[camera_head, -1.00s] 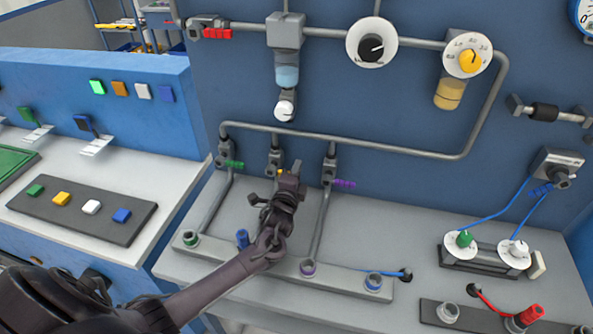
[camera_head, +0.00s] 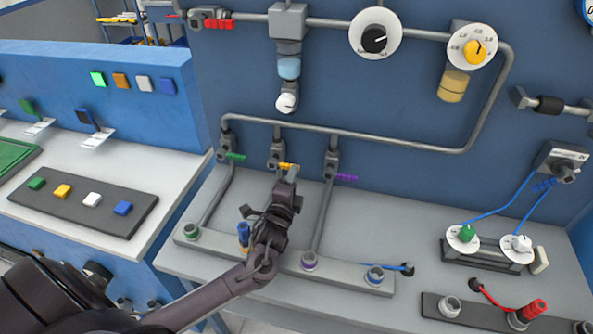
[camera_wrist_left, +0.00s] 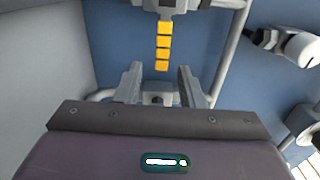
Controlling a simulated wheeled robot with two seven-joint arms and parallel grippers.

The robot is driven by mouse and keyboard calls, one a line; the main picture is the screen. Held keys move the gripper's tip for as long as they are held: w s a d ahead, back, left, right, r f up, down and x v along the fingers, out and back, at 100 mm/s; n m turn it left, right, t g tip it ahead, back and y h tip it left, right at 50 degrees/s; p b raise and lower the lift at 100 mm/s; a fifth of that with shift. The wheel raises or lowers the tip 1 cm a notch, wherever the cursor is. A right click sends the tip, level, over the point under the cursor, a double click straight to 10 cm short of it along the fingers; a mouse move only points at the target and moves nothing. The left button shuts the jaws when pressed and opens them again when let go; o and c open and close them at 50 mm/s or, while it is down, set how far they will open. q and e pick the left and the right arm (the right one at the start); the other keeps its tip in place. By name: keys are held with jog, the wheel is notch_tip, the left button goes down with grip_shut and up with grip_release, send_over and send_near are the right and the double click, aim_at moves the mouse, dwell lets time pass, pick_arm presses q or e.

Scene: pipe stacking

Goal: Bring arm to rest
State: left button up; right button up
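My left arm comes in from the lower left of the head view. Its gripper (camera_head: 291,172) is at the middle valve, just below and beside the yellow handle (camera_head: 286,166). In the left wrist view the two fingers (camera_wrist_left: 161,82) are apart with a gap between them. The yellow handle (camera_wrist_left: 163,46) shows beyond the fingertips, outside the gap. The pipe behind the gripper is partly hidden by my arm. My right gripper is not in view.
Green (camera_head: 235,156) and purple (camera_head: 346,177) valve handles stand on either side. A rail (camera_head: 340,277) with pipe sockets runs along the bench front. Blue and red cables lie at the right. A button panel (camera_head: 85,208) is at the left.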

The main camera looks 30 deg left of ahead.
pick_arm(q)
jog(key=shift+v, duration=0.8)
